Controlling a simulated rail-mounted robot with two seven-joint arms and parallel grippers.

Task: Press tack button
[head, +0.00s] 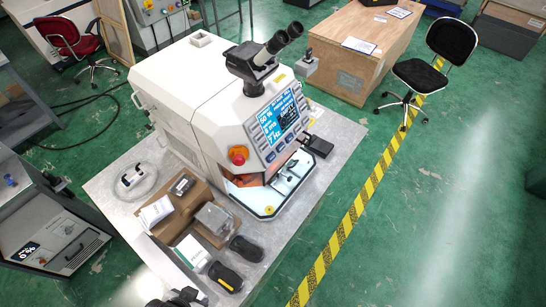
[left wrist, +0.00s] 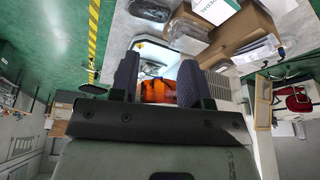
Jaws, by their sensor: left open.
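The white machine (head: 180,80) stands on a grey table, with a lit blue screen (head: 279,118) on its sloped front panel. Small buttons (head: 270,156) line the panel edges; their labels are too small to read, so I cannot tell which is the tack button. A red round knob (head: 238,155) sits at the panel's lower left. My left gripper (head: 185,298) is at the bottom edge of the head view, partly cut off and apart from the machine. In the left wrist view its two fingers (left wrist: 157,78) are spread, with an orange part (left wrist: 160,91) of the machine's opening visible between them.
A cardboard box (head: 180,215) with packets and dark items stands at the table's front left. A binocular eyepiece (head: 262,55) rises above the panel. A wooden crate (head: 350,75) and a black chair (head: 425,70) stand behind. Green floor is clear at right.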

